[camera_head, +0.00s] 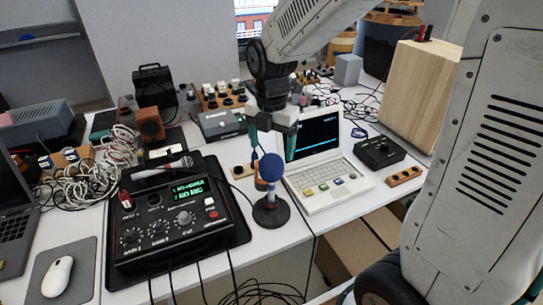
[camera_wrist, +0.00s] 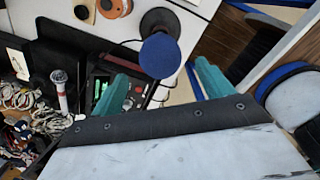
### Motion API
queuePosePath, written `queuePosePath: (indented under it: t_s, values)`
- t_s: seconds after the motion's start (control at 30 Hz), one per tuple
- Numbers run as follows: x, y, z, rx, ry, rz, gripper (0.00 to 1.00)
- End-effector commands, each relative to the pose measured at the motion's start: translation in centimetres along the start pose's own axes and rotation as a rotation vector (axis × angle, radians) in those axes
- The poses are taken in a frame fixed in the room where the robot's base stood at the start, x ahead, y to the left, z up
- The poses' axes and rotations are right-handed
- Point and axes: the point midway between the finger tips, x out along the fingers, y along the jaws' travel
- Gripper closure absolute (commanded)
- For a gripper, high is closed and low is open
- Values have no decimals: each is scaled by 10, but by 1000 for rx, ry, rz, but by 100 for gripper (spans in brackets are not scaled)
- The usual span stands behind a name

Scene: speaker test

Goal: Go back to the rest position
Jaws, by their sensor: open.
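My gripper (camera_head: 272,146) hangs over the table in front of the white laptop, its two teal fingers spread. It also shows in the wrist view (camera_wrist: 163,76), open with nothing held.
A black control box with a green display (camera_head: 188,190) lies left of the stand. The white laptop (camera_head: 325,180), a small black box (camera_head: 378,152) and a wooden speaker cabinet (camera_head: 420,95) are to the right. Tangled cables (camera_head: 85,175) and a mouse (camera_head: 57,276) are at left.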

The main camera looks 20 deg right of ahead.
Motion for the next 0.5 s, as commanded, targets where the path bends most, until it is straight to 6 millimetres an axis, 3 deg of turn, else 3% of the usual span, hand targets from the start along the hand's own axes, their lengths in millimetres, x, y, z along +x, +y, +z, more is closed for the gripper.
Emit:
queuePosePath:
  t_s: [0.33, 0.5]
  values:
    - [-11, -1, 0, 58, 2, -3, 21]
    - [-6, -12, -8, 379, 19, -50, 21]
